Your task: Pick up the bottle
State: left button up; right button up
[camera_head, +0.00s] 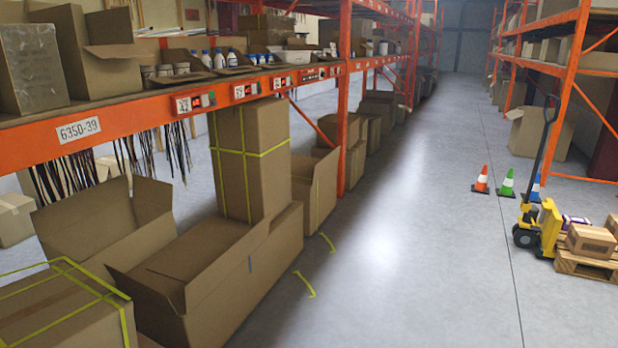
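Several small white and blue bottles stand in an open cardboard tray on the orange rack's upper shelf, left of centre. One bottle (219,60) stands among them, with another bottle (231,58) just to its right. They look upright, but they are small and their lower parts are partly hidden by the tray. Neither of my grippers is in view, so nothing shows as held.
The orange rack beam (130,121) runs along the shelf's front edge. Open cardboard boxes (215,285) stand on the floor below. A yellow pallet jack (548,228) and traffic cones (507,184) are at right.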

aim_at(207, 61)
jog(key=i+u, duration=0.25)
jog(key=i, duration=0.25)
jog(key=i+l+u, duration=0.1)
jog(key=i+u, duration=0.2)
jog(key=i, duration=0.2)
jog(key=i+l+u, duration=0.25)
jog(key=i, duration=0.25)
